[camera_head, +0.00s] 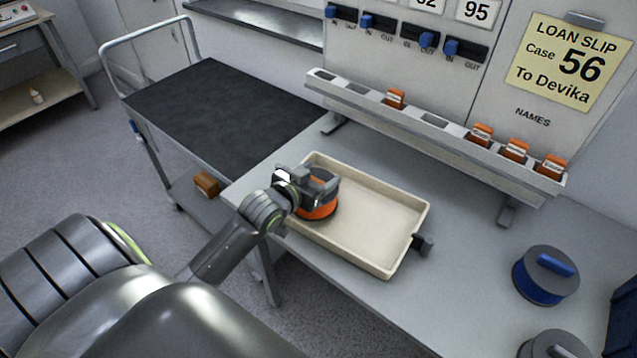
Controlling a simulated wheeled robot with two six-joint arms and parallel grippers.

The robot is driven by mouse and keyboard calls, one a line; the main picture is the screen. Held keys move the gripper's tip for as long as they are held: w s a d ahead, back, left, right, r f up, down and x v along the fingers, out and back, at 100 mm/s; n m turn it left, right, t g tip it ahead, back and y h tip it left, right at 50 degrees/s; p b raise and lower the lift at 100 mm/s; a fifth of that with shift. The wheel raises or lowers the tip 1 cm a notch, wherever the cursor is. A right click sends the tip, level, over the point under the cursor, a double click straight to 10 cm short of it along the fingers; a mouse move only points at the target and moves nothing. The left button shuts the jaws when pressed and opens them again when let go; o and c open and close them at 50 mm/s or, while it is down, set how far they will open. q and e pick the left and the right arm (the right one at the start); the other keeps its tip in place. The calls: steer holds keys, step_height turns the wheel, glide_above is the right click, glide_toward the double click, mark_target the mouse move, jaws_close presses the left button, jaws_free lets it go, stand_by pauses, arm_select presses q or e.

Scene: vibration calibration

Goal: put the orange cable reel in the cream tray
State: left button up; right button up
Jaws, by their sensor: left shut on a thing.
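The orange cable reel (319,211) is at the left end of the cream tray (386,218), within its outline. My left gripper (315,186) is shut on the reel from above and hides much of its top. I cannot tell whether the reel touches the tray floor. The rest of the tray is empty. A dark gripper-like piece (422,243) shows at the tray's right side; I cannot tell if it is part of my right gripper.
A blue reel (545,274) and a grey reel (554,346) are on the grey table (462,290) at right. A rack (440,136) with orange tags stands behind the tray. A black-topped cart (215,110) is at left, with a brown block (207,184) on its lower shelf.

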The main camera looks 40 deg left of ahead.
arm_select(q)
step_height(320, 180, down, 2)
steer(key=shift+f, duration=0.15)
arm_select(e)
steer(key=shift+a+f, duration=0.2)
steer(key=shift+a, duration=0.5)
arm_select(q)
steer(key=o, duration=0.9)
steer(key=shift+f, duration=0.2)
steer(key=o, duration=0.4)
steer(key=shift+o, duration=0.2)
arm_select(e)
steer(key=shift+d, duration=0.35)
arm_select(q)
steer(key=shift+r, duration=0.1)
steer(key=shift+r, duration=0.2)
steer(key=shift+s, duration=0.35)
steer(key=v, duration=1.1)
